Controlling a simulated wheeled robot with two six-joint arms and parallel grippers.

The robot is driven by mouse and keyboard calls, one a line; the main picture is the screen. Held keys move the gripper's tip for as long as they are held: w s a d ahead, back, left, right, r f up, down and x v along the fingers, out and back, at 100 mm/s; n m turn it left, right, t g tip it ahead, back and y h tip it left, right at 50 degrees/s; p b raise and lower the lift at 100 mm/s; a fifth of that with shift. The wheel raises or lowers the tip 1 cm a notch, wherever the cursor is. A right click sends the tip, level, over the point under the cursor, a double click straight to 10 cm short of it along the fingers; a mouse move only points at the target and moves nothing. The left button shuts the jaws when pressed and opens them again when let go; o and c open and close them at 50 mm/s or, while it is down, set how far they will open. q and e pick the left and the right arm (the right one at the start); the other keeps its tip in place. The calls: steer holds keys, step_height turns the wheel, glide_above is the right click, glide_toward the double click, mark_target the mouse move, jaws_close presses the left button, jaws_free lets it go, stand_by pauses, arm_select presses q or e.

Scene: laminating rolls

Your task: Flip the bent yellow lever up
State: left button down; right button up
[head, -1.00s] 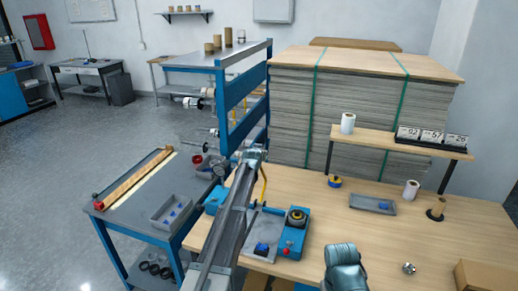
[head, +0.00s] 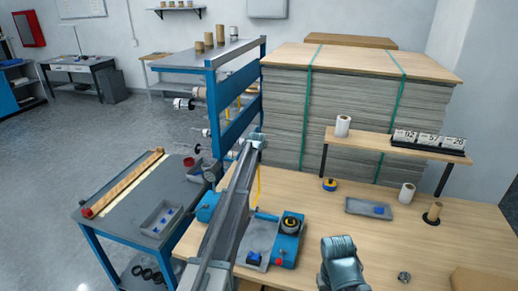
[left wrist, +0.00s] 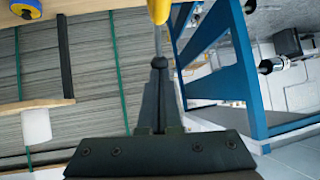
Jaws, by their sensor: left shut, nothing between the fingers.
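The yellow lever (head: 258,185) shows in the head view as a thin upright strip by the blue machine on the table, partly hidden behind my left arm. In the left wrist view a yellow grip (left wrist: 160,8) enters at the top edge, with a thin grey rod running toward the fingers. My left gripper (left wrist: 158,64) is shut with nothing held, its tip in line with the rod; I cannot tell whether they touch. In the head view the left gripper (head: 256,140) is at the arm's far end, its fingers unclear. My right arm shows at the bottom, its fingers out of sight.
The blue rack (head: 237,100) stands close beside my left arm. The blue machine (head: 287,243) with a black knob is on the wooden table (head: 385,250). A grey tray (head: 369,207) and a raised shelf (head: 400,146) are at right. A low cart (head: 130,215) stands left.

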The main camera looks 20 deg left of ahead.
arm_select(q)
steer(key=shift+w, duration=0.7)
steer(key=shift+w+d+f, duration=0.1)
steer(key=shift+w+f, duration=0.1)
steer(key=shift+f, duration=0.05)
steer(key=s+d+r+p, duration=0.2)
steer(key=s+r+p, duration=0.7)
steer(key=r+p, duration=0.1)
steer(key=shift+d+r, duration=0.2)
steer(key=shift+r, duration=0.2)
